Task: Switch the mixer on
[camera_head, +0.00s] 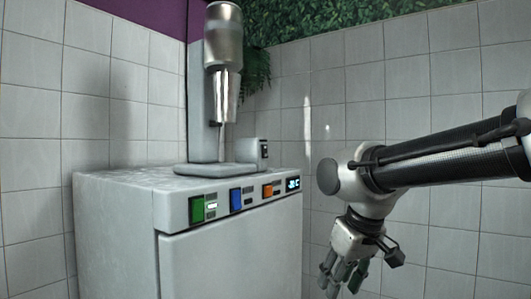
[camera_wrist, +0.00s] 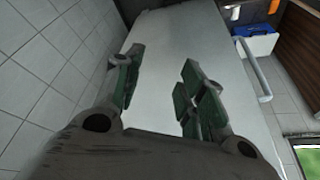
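The mixer (camera_head: 223,50) stands upright on the white cabinet (camera_head: 115,215) in the head view, with a steel cup under its metal head. A small block with a dark switch (camera_head: 264,148) sits at the right end of the mixer's base. The switch's position is too small to tell. My gripper (camera_head: 341,282) hangs fingers-down to the right of the cabinet, lower than the mixer base and apart from it. In the wrist view my gripper (camera_wrist: 162,68) has its green-padded fingers spread, with nothing between them. The mixer does not show in the wrist view.
The cabinet's front edge has a green button (camera_head: 197,210), a blue button (camera_head: 236,201), an orange button (camera_head: 267,191) and a small display (camera_head: 293,184). A handle (camera_wrist: 255,70) and a blue box (camera_wrist: 255,40) show in the wrist view. Tiled walls stand behind.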

